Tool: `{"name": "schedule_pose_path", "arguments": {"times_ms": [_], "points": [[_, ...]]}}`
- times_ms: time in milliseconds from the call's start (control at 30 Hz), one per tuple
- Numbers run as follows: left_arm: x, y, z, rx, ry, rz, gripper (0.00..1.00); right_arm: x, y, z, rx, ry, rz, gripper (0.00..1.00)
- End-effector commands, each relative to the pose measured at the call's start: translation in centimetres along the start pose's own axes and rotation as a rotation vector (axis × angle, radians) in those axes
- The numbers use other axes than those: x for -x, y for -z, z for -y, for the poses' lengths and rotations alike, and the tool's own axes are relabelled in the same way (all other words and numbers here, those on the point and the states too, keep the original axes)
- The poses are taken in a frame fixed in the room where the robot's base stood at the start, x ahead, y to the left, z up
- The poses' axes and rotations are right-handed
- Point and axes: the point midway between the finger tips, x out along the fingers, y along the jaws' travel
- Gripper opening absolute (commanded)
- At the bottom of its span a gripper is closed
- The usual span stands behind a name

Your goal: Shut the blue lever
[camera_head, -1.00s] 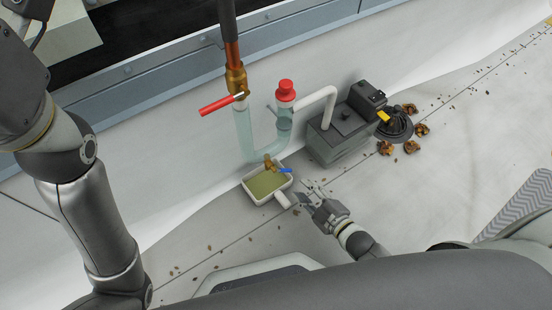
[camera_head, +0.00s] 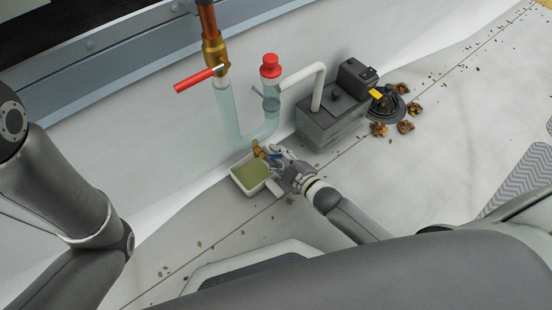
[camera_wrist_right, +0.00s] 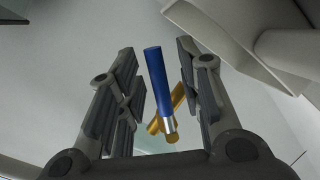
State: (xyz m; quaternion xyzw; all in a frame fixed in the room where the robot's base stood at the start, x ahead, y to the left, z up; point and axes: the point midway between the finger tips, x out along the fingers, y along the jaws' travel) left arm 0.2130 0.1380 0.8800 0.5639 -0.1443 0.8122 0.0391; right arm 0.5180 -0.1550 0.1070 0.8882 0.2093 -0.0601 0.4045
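The blue lever (camera_wrist_right: 155,82) sits on a brass valve (camera_head: 259,149) below the clear U-shaped pipe. In the right wrist view the lever stands between my right gripper's (camera_wrist_right: 158,80) two open fingers, with gaps showing on both sides. The brass body (camera_wrist_right: 178,97) shows behind it. In the head view my right gripper (camera_head: 277,156) is at the valve and covers part of the blue lever (camera_head: 275,157). My left arm shows at the left edge of the head view, but its gripper is out of view.
A tray (camera_head: 235,180) of greenish liquid stands under the valve. It is close beside the right gripper. A red lever (camera_head: 194,80) is on the copper pipe above. A dark grey pump box (camera_head: 325,122) stands to the right, with dry leaves (camera_head: 378,129) nearby.

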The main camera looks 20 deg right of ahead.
Motion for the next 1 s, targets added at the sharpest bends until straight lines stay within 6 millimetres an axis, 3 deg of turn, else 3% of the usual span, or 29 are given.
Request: {"name": "schedule_pose_path", "arguments": {"times_ms": [333,600,1000], "points": [[0.02,0.12,-0.05,0.000,-0.001,-0.003,0.35,-0.30,0.05,-0.03,0.000,0.000,0.000,0.34],[0.02,0.14,-0.06,0.000,-0.001,-0.003,0.35,-0.29,0.04,-0.03,0.000,0.000,0.000,0.00],[-0.12,0.08,-0.04,0.000,-0.001,-0.003,0.35,-0.14,-0.15,-0.27,0.008,-0.001,0.002,0.00]]}}
